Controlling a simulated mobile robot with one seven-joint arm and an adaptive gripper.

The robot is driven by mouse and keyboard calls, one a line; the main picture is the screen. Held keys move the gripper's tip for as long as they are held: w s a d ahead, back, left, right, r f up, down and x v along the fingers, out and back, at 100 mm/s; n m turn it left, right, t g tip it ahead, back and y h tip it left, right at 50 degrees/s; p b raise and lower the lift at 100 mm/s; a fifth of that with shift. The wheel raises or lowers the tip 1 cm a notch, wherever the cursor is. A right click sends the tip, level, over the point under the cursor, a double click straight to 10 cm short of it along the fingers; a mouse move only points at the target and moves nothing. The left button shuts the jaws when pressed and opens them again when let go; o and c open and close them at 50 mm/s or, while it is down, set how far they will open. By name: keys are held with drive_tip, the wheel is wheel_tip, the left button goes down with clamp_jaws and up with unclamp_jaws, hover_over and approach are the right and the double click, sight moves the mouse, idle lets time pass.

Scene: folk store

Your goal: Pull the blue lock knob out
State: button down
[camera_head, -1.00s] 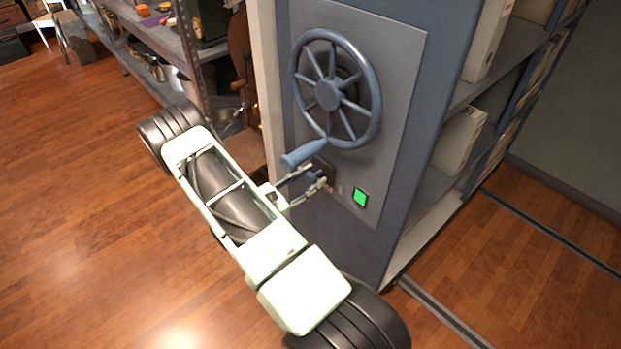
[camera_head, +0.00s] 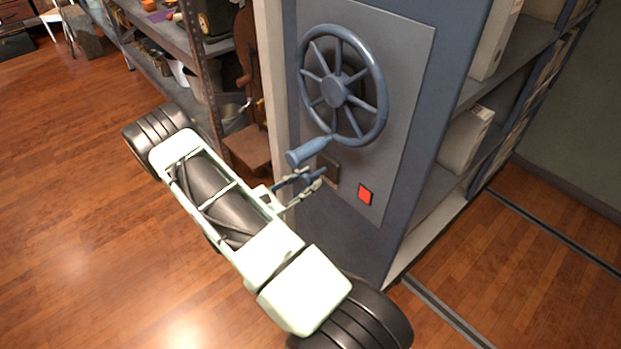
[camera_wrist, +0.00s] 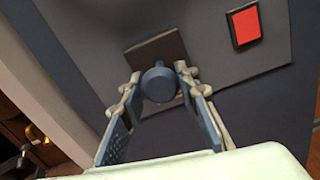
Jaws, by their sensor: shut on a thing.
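The blue lock knob (camera_wrist: 160,85) is a short round knob in front of a dark square plate (camera_wrist: 155,49) on the cabinet's end panel. In the wrist view it sits between the two fingertips of my gripper (camera_wrist: 157,78), which is shut on it. In the head view my gripper (camera_head: 309,184) reaches the knob from the lower left, below the handwheel; the fingers partly hide the knob there. A small square indicator (camera_head: 365,195) to the right of the knob is red, also in the wrist view (camera_wrist: 245,26).
A blue spoked handwheel (camera_head: 334,90) is just above, and its crank handle (camera_head: 307,151) sticks out close over my fingers. Open shelves with boxes (camera_head: 463,140) lie right of the panel. A metal shelf (camera_head: 205,55) stands behind left. The wooden floor at left is clear.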

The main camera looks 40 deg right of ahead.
drive_tip(key=shift+a, duration=0.2)
drive_tip(key=c, duration=1.5)
unclamp_jaws()
drive_tip(key=shift+o, duration=0.2)
drive_tip(key=shift+a, duration=0.1)
drive_tip(key=s+a, duration=0.1)
drive_tip(key=a, duration=1.1)
drive_tip(key=shift+r, duration=0.1)
